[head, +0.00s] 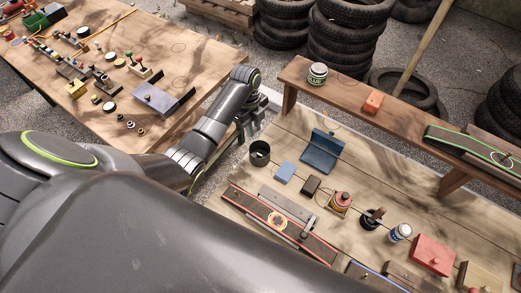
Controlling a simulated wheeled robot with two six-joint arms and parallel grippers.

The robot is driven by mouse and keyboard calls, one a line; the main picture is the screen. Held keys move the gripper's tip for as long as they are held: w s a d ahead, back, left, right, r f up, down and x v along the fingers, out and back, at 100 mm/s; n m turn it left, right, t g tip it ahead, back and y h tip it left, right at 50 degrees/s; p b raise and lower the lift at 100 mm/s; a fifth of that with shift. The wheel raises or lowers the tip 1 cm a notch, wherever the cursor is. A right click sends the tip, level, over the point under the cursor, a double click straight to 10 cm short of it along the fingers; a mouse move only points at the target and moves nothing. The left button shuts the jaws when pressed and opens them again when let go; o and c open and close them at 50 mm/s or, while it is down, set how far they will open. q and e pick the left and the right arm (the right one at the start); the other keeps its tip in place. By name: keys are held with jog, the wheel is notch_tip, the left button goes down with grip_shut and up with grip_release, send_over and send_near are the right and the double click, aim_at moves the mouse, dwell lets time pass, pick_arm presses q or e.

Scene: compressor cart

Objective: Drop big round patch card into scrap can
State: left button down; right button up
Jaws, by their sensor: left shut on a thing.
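My left gripper (249,132) hangs by the left edge of the right-hand bench, just above and behind a dark open can (260,154), which looks like the scrap can. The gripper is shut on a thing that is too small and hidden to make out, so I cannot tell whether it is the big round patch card. An orange round patch (277,221) shows on a long red-edged tray (247,204) on the bench. The can stands upright; its inside is dark. My right gripper is out of view.
A raised shelf (345,88) holds a glue tin (317,73) and orange block (373,102). Another table (190,60) stands left; tyres (345,40) stand behind.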

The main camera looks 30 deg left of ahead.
pick_arm(q)
notch_tip(320, 180, down, 4)
jog(key=shift+s+r+b, duration=0.15)
jog(key=shift+r+b, duration=0.1)
jog(key=shift+b, duration=0.2)
jog(key=shift+f+b, duration=0.3)
jog(key=shift+b, duration=0.05)
jog(key=shift+f+b, duration=0.3)
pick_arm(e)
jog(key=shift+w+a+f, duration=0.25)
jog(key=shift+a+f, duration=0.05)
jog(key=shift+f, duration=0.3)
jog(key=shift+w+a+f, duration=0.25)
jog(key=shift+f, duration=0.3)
pick_arm(q)
jog(key=c, duration=1.2)
grip_release()
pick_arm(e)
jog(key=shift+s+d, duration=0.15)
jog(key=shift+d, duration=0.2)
pick_arm(q)
jog(key=shift+r, duration=0.15)
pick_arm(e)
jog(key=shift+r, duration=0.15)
